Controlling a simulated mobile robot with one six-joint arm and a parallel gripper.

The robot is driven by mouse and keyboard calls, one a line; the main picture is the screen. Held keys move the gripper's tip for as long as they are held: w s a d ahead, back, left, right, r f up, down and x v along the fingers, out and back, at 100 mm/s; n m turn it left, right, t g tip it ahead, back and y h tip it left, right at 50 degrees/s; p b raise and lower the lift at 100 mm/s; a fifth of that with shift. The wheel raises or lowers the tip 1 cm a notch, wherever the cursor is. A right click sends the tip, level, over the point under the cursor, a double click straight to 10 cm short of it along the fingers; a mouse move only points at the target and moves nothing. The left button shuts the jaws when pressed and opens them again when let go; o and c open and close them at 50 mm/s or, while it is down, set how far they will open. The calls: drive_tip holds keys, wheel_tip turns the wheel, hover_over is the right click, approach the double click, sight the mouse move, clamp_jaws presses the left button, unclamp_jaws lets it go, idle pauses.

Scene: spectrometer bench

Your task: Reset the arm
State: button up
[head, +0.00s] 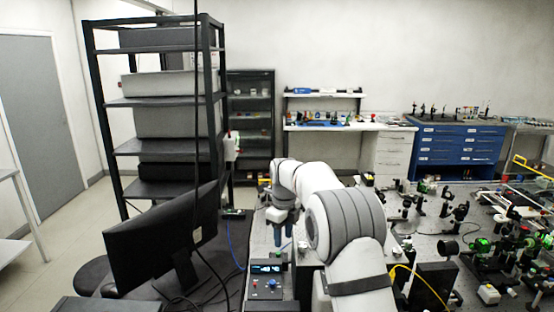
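My arm (345,225) is white with grey bands and rises from the bottom of the head view, right of centre. It bends forward, and its far end points down. My gripper (279,238) hangs below that end, just above the left part of the bench. It is small and dark here, and I cannot make out whether its fingers are apart or hold anything. The arm hides part of the bench behind it.
A control box (267,267) with a lit display stands close below my gripper. A black monitor (160,245) and a tall rack (160,110) stand on the left. Optics crowd the bench (425,248) on the right. Blue drawers (458,150) stand behind.

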drive_tip(key=s+d+r+n+t+b, duration=0.1)
drive_tip(key=s+d+r+n+b, duration=0.2)
drive_tip(key=s, duration=0.4)
drive_tip(key=s+d+n, duration=0.3)
drive_tip(key=s+n, duration=0.3)
drive_tip(key=s+d+r+n+t+b, duration=0.1)
drive_tip(key=s+d+r+n+b, duration=0.2)
drive_tip(key=s, duration=0.4)
drive_tip(key=s+d+f+n+b, duration=0.1)
drive_tip(key=s+f+n, duration=0.2)
drive_tip(key=s, duration=0.3)
drive_tip(key=s+d+f+n+b, duration=0.1)
drive_tip(key=s+f+n, duration=0.2)
drive_tip(key=s+n, duration=0.2)
drive_tip(key=s+d+f+n+t+b, duration=0.1)
drive_tip(key=s+d+f+n, duration=0.1)
drive_tip(key=s+n, duration=0.3)
drive_tip(key=s+f, duration=0.1)
drive_tip(key=s, duration=0.3)
drive_tip(key=shift+s+f, duration=0.15)
drive_tip(key=shift+f, duration=0.15)
drive_tip(key=shift+d, duration=0.1)
